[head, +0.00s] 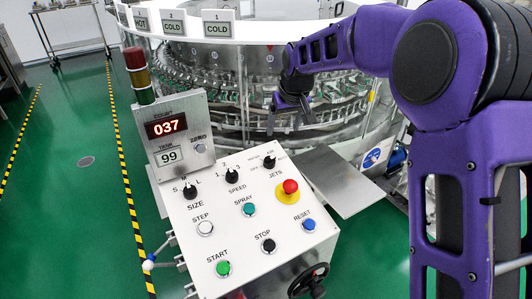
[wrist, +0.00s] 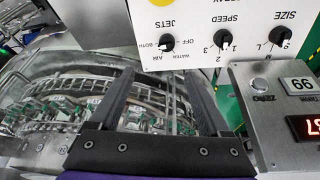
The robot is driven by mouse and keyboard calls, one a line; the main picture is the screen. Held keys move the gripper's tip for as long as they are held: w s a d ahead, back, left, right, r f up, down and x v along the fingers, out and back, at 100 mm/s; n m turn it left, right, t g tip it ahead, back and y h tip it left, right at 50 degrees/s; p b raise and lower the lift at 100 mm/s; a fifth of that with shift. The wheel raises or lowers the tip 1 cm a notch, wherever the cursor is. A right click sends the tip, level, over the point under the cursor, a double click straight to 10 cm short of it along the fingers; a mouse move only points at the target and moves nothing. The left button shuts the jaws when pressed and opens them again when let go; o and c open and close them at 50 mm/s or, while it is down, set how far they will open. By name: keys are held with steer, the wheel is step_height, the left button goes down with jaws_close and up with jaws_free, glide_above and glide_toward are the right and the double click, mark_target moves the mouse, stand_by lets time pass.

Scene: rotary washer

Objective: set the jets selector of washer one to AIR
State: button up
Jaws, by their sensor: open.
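The jets selector (head: 269,162) is a small black knob at the top right of the white sloped control panel (head: 320,240). In the wrist view the jets selector (wrist: 167,43) appears upside down, ringed by OFF, WATER, AIR and BOTH labels. Which label its pointer meets is too small to tell. My gripper (head: 293,118) is open and empty, above and behind the panel in front of the washer's glass. In the wrist view my gripper (wrist: 160,72) has its two dark fingers spread apart, with the selector beyond their tips and not touched.
The speed knob (head: 232,176) and size knob (head: 190,191) sit left of the selector. A red emergency button (head: 290,187) is close below it. A display box (head: 178,135) with a signal tower (head: 138,75) stands left. A metal plate (head: 325,180) lies right. Washer one (head: 240,75) is behind.

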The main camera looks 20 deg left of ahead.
steer(key=a, duration=0.1)
steer(key=b, duration=0.1)
glide_toward(270, 159)
steer(key=x, duration=0.9)
steer(key=shift+w+a+f, duration=0.1)
steer(key=shift+w+f, duration=0.1)
steer(key=shift+f, duration=0.15)
jaws_close()
